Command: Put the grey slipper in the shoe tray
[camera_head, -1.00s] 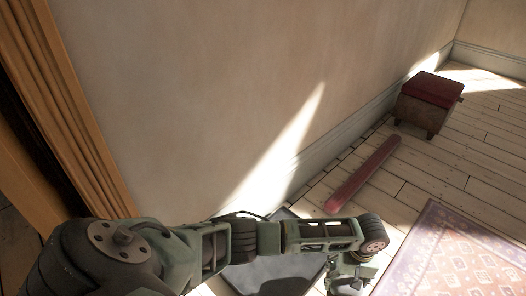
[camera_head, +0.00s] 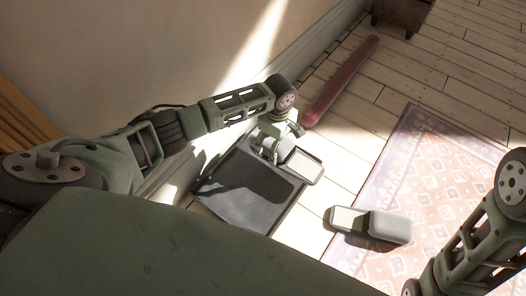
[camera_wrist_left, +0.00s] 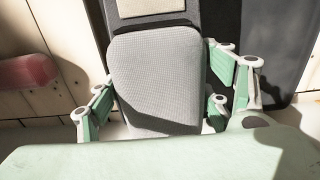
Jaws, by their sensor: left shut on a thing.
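My left gripper (camera_head: 282,146) is shut on a grey slipper with a cream insole (camera_head: 303,164). In the left wrist view the fingers (camera_wrist_left: 160,105) clasp the sides of the slipper's grey toe (camera_wrist_left: 158,75). The dark grey shoe tray (camera_head: 235,203) lies on the floor by the wall. The held slipper overlaps the tray's far right edge in the head view; its height above the tray is hard to tell. A second grey slipper (camera_head: 388,227) lies at the rug's edge, right of the tray. My right arm shows at the right, but its gripper is out of view.
A patterned rug (camera_head: 440,150) covers the floor at the right. A long dark red roll (camera_head: 342,82) lies along the wall beyond the tray. A brown stool (camera_head: 400,14) stands at the top. Bare boards (camera_head: 325,145) lie between tray and rug.

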